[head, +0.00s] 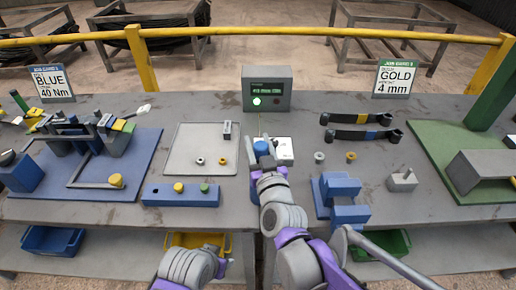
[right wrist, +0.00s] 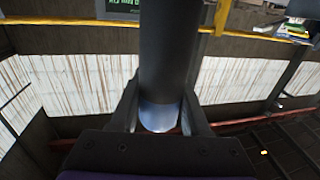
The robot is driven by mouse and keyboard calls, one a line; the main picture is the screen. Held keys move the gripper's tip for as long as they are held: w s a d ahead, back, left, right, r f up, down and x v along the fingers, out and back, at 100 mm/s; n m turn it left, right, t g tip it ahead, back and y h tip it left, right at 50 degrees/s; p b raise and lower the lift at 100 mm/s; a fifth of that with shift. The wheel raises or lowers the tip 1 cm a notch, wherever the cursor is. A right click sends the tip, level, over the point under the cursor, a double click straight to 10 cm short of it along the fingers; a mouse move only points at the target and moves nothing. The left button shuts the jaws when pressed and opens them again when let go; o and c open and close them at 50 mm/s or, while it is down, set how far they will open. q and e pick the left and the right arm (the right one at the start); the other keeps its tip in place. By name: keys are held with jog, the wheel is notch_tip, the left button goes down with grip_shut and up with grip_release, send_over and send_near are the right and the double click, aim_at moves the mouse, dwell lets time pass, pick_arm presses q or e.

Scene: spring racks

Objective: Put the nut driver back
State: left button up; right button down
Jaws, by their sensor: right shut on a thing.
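My right gripper (head: 264,150) is over the middle of the bench, just in front of the grey display box. In the right wrist view, its two fingers (right wrist: 165,118) are shut on a thick dark cylinder (right wrist: 168,50) with a pale, shiny end, which seems to be the nut driver. In the head view the driver is mostly hidden by the gripper and arm. A blue stepped block (head: 340,200) stands right of my right arm, and a low blue block with yellow and green knobs (head: 181,195) lies to the left. My left gripper does not show.
A grey display box (head: 267,88) stands at the back. A white box (head: 285,148) is close beside the right gripper. A pale tray (head: 200,165) with small parts lies left, dark springy bars (head: 360,135) lie right. Fixtures stand on a blue mat (head: 130,170) and green mat (head: 440,140).

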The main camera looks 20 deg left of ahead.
jog(key=shift+f, duration=0.6)
jog(key=shift+f, duration=0.15)
jog(key=shift+c, duration=1.9)
grip_release()
jog(key=shift+s+r, duration=0.2)
jog(key=v, duration=1.1)
jog(key=shift+s+d+p, duration=0.2)
jog(key=shift+s+p, duration=0.1)
